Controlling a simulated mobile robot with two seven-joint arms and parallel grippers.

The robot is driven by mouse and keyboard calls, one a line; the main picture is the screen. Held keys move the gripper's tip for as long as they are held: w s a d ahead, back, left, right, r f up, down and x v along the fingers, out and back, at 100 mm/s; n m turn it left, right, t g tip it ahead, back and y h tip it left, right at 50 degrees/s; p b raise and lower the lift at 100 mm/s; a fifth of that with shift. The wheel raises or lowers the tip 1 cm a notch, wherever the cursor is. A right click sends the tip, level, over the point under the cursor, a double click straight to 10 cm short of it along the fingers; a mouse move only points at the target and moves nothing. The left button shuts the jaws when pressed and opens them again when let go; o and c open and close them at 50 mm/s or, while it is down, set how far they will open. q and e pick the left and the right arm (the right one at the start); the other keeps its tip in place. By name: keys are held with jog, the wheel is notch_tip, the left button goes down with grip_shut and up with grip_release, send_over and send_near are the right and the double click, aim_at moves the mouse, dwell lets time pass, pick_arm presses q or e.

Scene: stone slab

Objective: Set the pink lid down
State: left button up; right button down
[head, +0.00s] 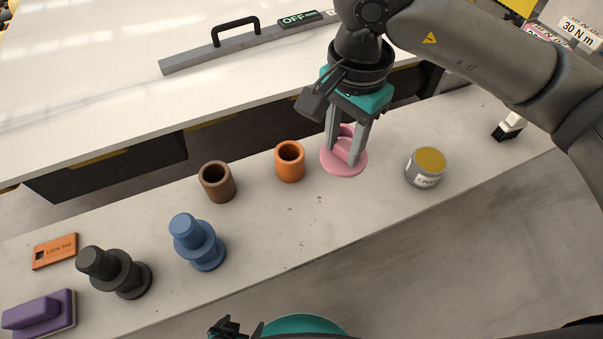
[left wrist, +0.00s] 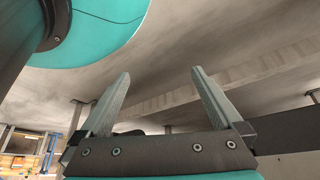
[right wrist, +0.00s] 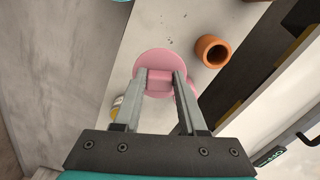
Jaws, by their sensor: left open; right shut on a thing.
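The pink lid (head: 340,161) is a round disc with a raised block handle, on or just above the stone slab, between the orange cup and the grey tin in the head view. It also shows in the right wrist view (right wrist: 157,60). My right gripper (head: 346,150) is shut on the lid's handle, with a finger on each side (right wrist: 160,80). Whether the lid's underside touches the slab cannot be told. My left gripper (left wrist: 155,80) is open and empty, with its fingers pointing up below a grey surface in the left wrist view.
On the slab (head: 270,225) stand an orange cup (head: 290,168), a brown cup (head: 215,185), a tin with a yellow top (head: 427,163), a blue stepped piece (head: 200,245), a black one (head: 118,275), an orange tag (head: 54,251) and a purple block (head: 40,312). The slab's front middle is clear.

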pick_arm(q)
jog(key=s+a+r+g+y+p, duration=0.15)
jog(key=s+a+g+p, duration=0.25)
jog(key=s+p, duration=0.5)
pick_arm(e)
jog(key=r+m, duration=0.1)
jog(key=r+m+b, duration=0.1)
jog(key=r, duration=0.1)
jog(key=s+d+r+m+b, duration=0.1)
jog(key=r+m, duration=0.1)
jog(key=shift+f, duration=0.25)
jog(key=b, duration=0.3)
send_over(337, 209)
notch_tip(337, 209, down, 15)
jog(key=shift+f, duration=0.15)
notch_tip(337, 209, down, 4)
jog(key=shift+b, duration=0.5)
jog(key=shift+f, duration=0.3)
jog(key=shift+c, duration=2.3)
grip_release()
pick_arm(q)
jog(key=f, duration=0.1)
jog(key=a+f, duration=0.2)
jog(key=shift+s+f, duration=0.15)
jog(key=shift+s, duration=0.2)
